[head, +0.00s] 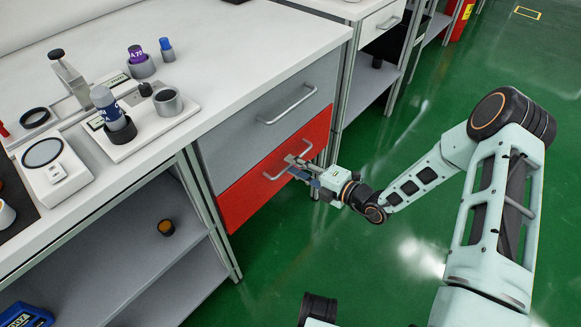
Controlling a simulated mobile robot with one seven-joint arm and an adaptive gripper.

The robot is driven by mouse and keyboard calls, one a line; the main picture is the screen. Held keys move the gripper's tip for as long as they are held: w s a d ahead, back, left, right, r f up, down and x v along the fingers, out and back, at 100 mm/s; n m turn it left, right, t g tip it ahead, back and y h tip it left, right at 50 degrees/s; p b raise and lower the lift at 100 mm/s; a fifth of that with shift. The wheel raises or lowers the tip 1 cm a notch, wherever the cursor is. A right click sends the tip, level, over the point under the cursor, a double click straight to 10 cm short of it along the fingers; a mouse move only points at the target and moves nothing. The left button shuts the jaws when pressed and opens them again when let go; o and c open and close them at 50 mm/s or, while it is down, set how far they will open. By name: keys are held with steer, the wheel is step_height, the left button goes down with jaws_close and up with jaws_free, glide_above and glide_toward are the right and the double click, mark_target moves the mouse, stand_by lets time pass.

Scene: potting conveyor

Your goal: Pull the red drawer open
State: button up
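The red drawer (245,197) is the lower drawer under the white bench, below a grey drawer (232,136). Its front looks about flush with the grey one, so it appears shut. Its pale bar handle (270,178) runs across the upper part of the front. My gripper (291,164) is at the right part of this handle, reaching in from the right. Its fingers overlap the handle in the picture. I cannot tell whether they touch it or are closed around it, because the fingertips are small and partly hidden.
The white bench top (230,40) carries several bottles, holders and a balance-like device (55,170). Open grey shelves (150,225) lie left of the drawers, with a small dark and orange item (166,227). The green floor (270,270) in front of the drawers is largely clear.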

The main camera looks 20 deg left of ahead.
steer(key=shift+x, duration=1)
jaws_close()
